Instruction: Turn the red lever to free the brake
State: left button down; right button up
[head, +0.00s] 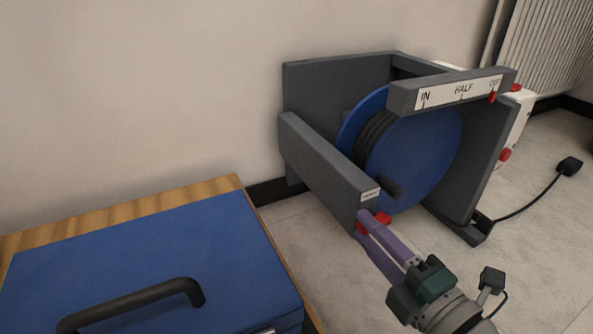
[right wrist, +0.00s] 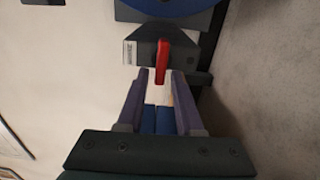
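The red lever (head: 384,218) sits at the near end of the grey side beam (head: 325,165), just below a small white label (head: 370,195). My right gripper (head: 372,225) is at the lever, and its purple fingers hide the lever's middle in the head view. In the right wrist view the red lever (right wrist: 162,62) points down the picture, its free end between the two fingertips (right wrist: 161,75). A gap shows on each side, so the gripper is open. Whether the fingers touch the lever cannot be told. My left gripper is out of view.
A blue reel (head: 425,150) with dark cable stands in the grey frame, its dark crank handle (head: 385,185) near the lever. A bar marked IN, HALF, OUT (head: 455,92) spans above. A blue case (head: 150,265) lies on a wooden top at left. A black plug (head: 569,166) lies right.

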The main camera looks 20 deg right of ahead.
jog(key=shift+o, duration=0.5)
jog(key=s+p, duration=0.2)
jog(key=s, duration=0.8)
jog(key=shift+d+p, duration=0.4)
